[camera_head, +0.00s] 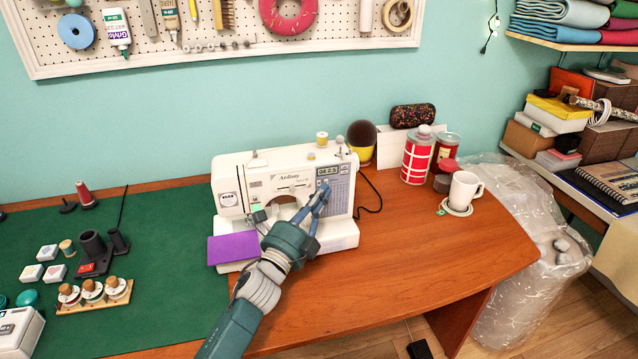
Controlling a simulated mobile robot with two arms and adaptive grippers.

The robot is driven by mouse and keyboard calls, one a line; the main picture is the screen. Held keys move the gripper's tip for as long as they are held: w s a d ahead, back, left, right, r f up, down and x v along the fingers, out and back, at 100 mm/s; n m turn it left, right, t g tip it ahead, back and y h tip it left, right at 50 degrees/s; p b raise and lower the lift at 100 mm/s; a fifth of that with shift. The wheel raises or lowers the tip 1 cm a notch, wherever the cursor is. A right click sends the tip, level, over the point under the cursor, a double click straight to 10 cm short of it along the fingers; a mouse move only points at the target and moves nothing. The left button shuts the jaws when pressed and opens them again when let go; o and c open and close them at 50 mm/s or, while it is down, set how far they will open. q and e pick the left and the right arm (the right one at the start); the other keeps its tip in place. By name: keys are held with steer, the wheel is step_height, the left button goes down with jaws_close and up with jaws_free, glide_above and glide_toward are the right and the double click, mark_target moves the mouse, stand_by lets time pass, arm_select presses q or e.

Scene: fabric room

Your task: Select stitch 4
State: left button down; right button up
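A white sewing machine (270,165) stands on the wooden table, with a small display (328,170) on the upper right of its front. The display's characters are too small to read surely. Below the display is a grey stitch panel (341,195) with rows of small marks, which I cannot read. My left gripper (323,187) is in front of the machine, its fingers pointing up at the panel's left edge just below the display. Its fingertips come together with nothing visible between them. I cannot tell whether they touch the machine. My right gripper is not in view.
Purple fabric (232,248) lies at the machine's left. A white mug (463,190), a red-and-white canister (416,158) and jars stand to the right. A green mat (150,290) with spools and small boxes covers the left. The table front right is clear.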

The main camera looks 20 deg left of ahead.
arm_select(q)
steer(key=s+d, duration=0.2)
steer(key=s, duration=0.2)
steer(key=shift+s+d+p, duration=0.1)
steer(key=shift+d+p, duration=0.3)
stand_by(0.4)
